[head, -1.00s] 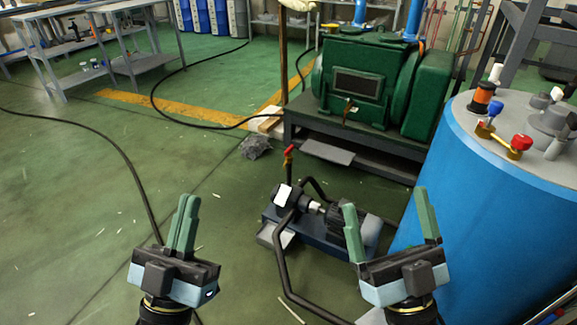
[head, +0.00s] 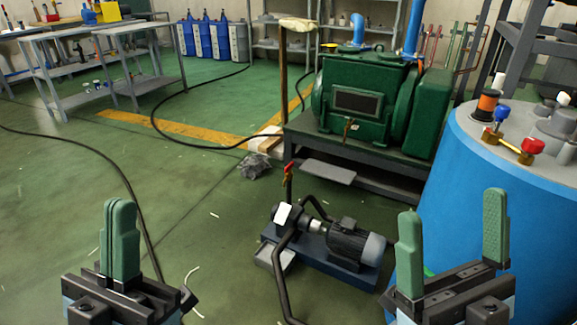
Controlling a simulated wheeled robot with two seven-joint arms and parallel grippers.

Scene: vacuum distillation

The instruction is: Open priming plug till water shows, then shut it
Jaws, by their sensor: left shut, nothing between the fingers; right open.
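A small pump (head: 287,215) with a dark ribbed motor (head: 350,245) sits on a blue base on the floor, mid-view. A red-handled piece (head: 288,169) stands on a thin upright above the pump body; I cannot tell whether it is the priming plug. No water shows at the pump. My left gripper (head: 121,205) is shut and empty, at the lower left, well apart from the pump in the picture. My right gripper (head: 452,203) is open and empty at the lower right, in front of the blue tank.
A large blue tank (head: 470,210) with red and blue valves on its lid stands at the right. A green machine (head: 370,100) stands on a grey frame behind the pump. A dark hose (head: 285,265) runs forward from the pump. The floor at left is mostly clear, with a black cable.

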